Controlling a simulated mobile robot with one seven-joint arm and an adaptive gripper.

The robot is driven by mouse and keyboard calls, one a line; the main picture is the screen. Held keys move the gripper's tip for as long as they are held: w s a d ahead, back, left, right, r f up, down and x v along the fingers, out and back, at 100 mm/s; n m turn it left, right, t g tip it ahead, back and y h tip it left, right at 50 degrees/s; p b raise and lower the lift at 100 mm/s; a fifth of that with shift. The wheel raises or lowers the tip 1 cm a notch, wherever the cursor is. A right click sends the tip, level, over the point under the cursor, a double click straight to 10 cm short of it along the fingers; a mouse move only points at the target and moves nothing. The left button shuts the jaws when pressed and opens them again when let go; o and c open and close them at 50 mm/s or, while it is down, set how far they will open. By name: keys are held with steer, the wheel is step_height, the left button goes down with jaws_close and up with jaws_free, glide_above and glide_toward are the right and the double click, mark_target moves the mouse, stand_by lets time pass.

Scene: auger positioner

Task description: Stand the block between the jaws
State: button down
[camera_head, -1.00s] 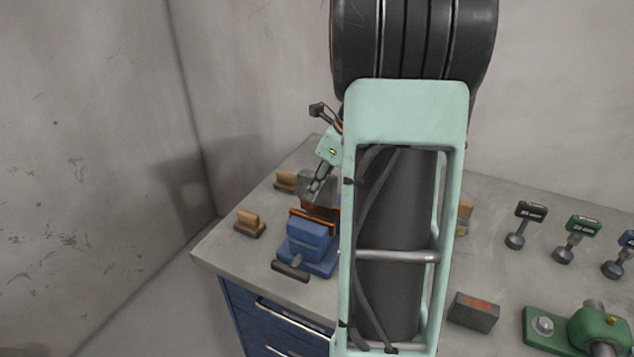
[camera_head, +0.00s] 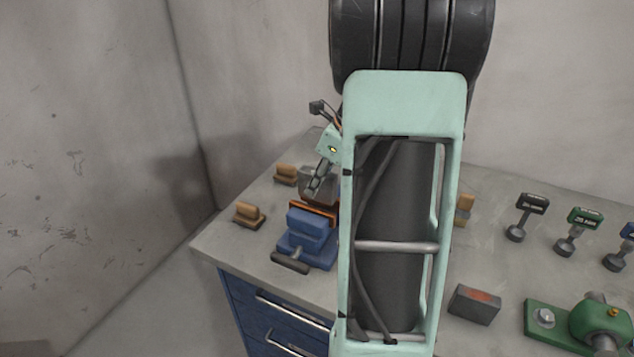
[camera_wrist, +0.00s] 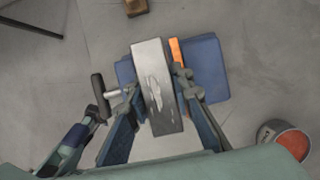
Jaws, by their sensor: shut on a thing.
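The block (camera_wrist: 157,90) is grey, with pale worn marks on its face. My gripper (camera_wrist: 158,84) is shut on it, with one finger on each side. The block also shows in the head view (camera_head: 320,181), behind the front jaw of the blue vise (camera_head: 308,235). An orange jaw face (camera_head: 313,213) shows there. In the wrist view the block covers the middle of the vise (camera_wrist: 208,68), with an orange strip (camera_wrist: 176,52) just right of it. The gap between the jaws is hidden, so I cannot tell how deep the block sits.
Wooden pieces stand left of the vise (camera_head: 249,214) and behind it (camera_head: 287,174). The vise handle (camera_head: 290,263) points to the front. A grey box (camera_head: 475,304), a green machine (camera_head: 590,325) and several gauges (camera_head: 525,215) stand right. A red-topped can (camera_wrist: 284,139) shows in the wrist view.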

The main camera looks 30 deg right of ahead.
steer(key=shift+w+f+b, duration=0.1)
steer(key=shift+f+b, duration=0.5)
steer(key=shift+f, duration=0.35)
steer(key=c, duration=1.6)
jaws_free()
steer(key=shift+s+f, duration=0.2)
steer(key=v, duration=1.2)
steer(key=shift+w+d+r, duration=0.1)
